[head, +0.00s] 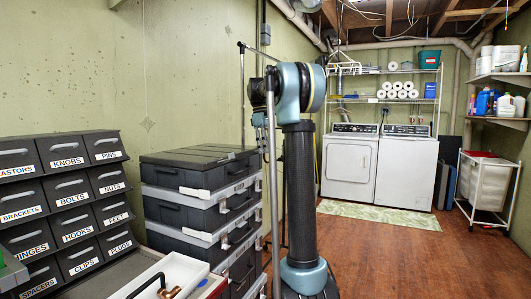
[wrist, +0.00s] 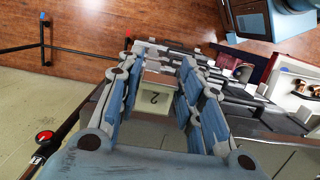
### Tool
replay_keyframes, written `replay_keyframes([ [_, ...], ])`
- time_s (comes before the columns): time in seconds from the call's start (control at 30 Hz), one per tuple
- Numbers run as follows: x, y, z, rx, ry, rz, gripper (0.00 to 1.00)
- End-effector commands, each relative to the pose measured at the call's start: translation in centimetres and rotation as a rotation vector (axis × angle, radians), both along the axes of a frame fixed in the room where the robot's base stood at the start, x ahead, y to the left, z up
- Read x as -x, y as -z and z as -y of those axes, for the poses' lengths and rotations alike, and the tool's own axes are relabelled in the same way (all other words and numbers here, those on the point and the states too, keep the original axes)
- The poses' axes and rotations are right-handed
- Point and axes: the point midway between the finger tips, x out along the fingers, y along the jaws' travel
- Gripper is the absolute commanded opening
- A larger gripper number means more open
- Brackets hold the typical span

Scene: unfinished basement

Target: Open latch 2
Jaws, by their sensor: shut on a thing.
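In the wrist view, my gripper (wrist: 164,60) reaches toward the side of the stacked cases, its two blue-grey fingers closed on a grey latch part (wrist: 166,46) between the tips. My gripper is hidden there.
Labelled drawer bins (head: 65,205) stand left of the stack. A washer and dryer (head: 378,165), a shelf rack and a rolling cart (head: 485,185) are at the back. The wooden floor (head: 390,245) is open at right.

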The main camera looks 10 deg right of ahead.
Motion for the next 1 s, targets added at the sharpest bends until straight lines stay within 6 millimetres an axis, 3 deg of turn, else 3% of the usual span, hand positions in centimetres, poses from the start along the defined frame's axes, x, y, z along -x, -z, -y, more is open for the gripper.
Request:
replay_keyframes([
  [0.4,-0.84,-0.83,-0.65,0.183,-0.001,-0.124,0.10],
  [1.0,-0.82,-1.01,-0.69,0.219,0.000,-0.152,0.10],
])
